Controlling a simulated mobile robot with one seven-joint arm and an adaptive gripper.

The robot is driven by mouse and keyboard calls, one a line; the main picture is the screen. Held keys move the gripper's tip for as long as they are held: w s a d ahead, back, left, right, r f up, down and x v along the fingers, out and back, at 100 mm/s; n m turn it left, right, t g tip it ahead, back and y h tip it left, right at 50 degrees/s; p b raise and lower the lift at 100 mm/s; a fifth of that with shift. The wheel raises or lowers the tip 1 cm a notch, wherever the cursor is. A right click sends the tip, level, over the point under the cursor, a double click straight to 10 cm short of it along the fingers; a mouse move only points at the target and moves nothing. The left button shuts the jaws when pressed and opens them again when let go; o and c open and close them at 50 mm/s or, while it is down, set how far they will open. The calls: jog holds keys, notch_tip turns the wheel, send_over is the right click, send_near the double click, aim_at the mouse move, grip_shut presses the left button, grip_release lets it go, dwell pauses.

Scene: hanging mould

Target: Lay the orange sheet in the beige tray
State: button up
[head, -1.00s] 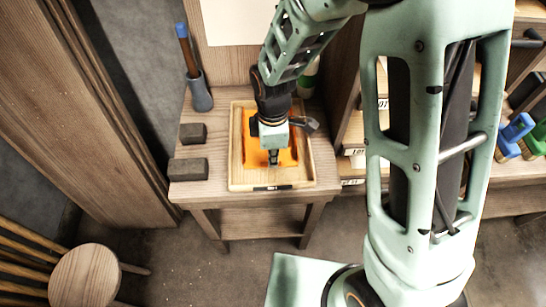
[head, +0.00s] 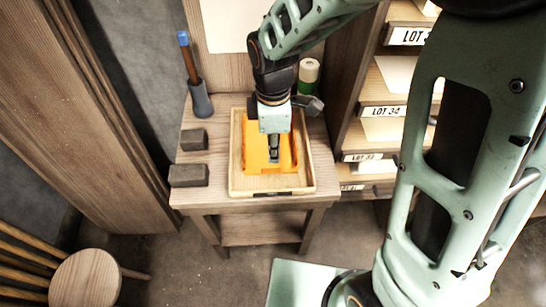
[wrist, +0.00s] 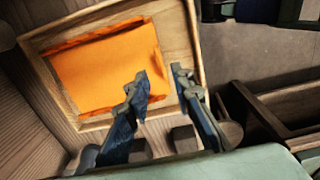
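The orange sheet (head: 256,158) lies inside the beige tray (head: 236,150) on a small wooden table. In the wrist view the sheet (wrist: 100,70) looks mostly flat, with uneven, slightly raised edges. The tray's rim (wrist: 180,40) frames it there. My gripper (head: 274,157) points down over the sheet in the head view and hides part of it. In the wrist view my gripper (wrist: 161,75) has its two fingertips apart, with a gap and nothing seen held between them. I cannot tell whether a fingertip touches the sheet.
Two dark blocks (head: 188,175) sit left of the tray. A green-and-white cylinder (head: 308,75) stands behind the tray. Labelled shelves (head: 385,110) rise close on the right.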

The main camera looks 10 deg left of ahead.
jog(key=shift+r, duration=2.1)
